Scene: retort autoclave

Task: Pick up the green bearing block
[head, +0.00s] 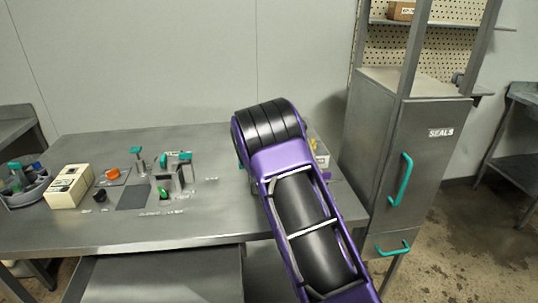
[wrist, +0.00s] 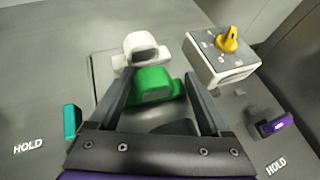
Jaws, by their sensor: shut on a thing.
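The green bearing block (wrist: 152,86) shows in the wrist view between the two dark fingers of my gripper (wrist: 157,72). The fingers lie along its left and right sides, and my gripper is shut on it. The block's lower part is partly hidden, and I cannot tell whether it is clear of the surface below. A white part (wrist: 140,46) with a dark face is just beyond the block. In the head view my arm hides the block and my gripper.
A grey-topped box (wrist: 228,60) with a yellow knob stands right of the gripper. A teal piece (wrist: 71,121) and a purple piece (wrist: 274,126) flank it by HOLD labels. On the table (head: 120,228) at left are a teal-handled fixture (head: 185,172) and a cream box (head: 70,186).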

